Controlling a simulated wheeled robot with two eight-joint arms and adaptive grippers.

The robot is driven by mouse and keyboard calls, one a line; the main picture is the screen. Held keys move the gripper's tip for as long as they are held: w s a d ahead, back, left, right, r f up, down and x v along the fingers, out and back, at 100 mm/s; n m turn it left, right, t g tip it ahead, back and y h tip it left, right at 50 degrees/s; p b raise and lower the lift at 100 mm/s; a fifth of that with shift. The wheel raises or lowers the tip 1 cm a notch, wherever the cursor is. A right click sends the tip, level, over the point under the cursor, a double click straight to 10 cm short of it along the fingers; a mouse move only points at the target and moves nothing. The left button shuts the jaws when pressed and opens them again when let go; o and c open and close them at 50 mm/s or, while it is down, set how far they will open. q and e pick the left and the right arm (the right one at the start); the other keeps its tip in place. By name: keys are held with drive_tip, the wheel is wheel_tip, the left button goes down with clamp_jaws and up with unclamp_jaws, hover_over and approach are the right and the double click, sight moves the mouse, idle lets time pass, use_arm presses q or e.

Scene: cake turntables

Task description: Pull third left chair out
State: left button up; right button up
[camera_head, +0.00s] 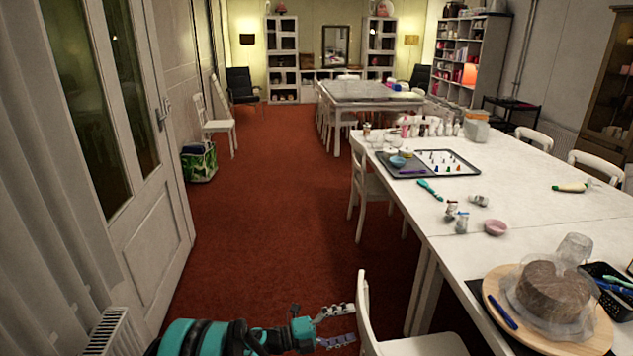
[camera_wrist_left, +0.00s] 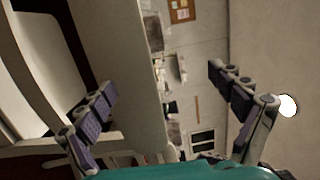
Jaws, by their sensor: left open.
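A white chair (camera_head: 366,315) stands at the near left side of the long white table (camera_head: 545,215), its back upright and its seat partly cut off by the bottom edge. Another white chair (camera_head: 358,190) stands farther along the same side, partly under the table. My left gripper (camera_head: 338,325) is just left of the near chair's back, fingers spread and pointing toward it. In the left wrist view the gripper (camera_wrist_left: 162,80) is open with nothing clearly between its fingers. A pale curved piece of furniture fills that view's left side; I cannot tell which part it is. My right gripper is not in view.
A white door (camera_head: 150,215) and a radiator (camera_head: 115,330) bound the left side. The red carpet (camera_head: 260,220) between door and table is clear. A cake (camera_head: 552,290) on a round wooden board (camera_head: 495,285) stands on the near table end.

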use_arm(q)
drive_tip(key=w+a+r+n+t+y, duration=0.1)
drive_tip(key=w+a+r+n+t, duration=0.25)
drive_tip(key=r, duration=0.35)
drive_tip(key=w+a+r+n+t+y, duration=0.2)
drive_tip(key=a+r+n+t, duration=0.25)
drive_tip(key=r, duration=0.25)
drive_tip(key=w+a+r+n+t+y, duration=0.1)
drive_tip(key=w+a+r+n+t, duration=0.3)
drive_tip(key=r, duration=0.3)
drive_tip(key=s+a+r+n+t+y, duration=0.2)
drive_tip(key=a+r+n+t+y, duration=0.3)
drive_tip(key=a+n+y, duration=0.55)
drive_tip(key=s+a+f+n+g+y, duration=0.3)
drive_tip(key=s+a+f+n, duration=0.15)
drive_tip(key=s, duration=0.25)
drive_tip(key=s+a+f+n+g+y, duration=0.3)
drive_tip(key=s+a+n, duration=0.1)
drive_tip(key=s+a, duration=0.2)
drive_tip(key=s+d+f+n+g+h, duration=0.1)
drive_tip(key=s+f+g, duration=0.2)
drive_tip(key=s, duration=0.6)
drive_tip(key=s+d+f+n+g+h, duration=0.1)
drive_tip(key=s+f+n+g, duration=0.1)
drive_tip(key=s+f, duration=0.6)
drive_tip(key=shift+s+f+g, duration=0.3)
drive_tip(key=shift+s+g, duration=0.2)
drive_tip(key=shift+g, duration=0.3)
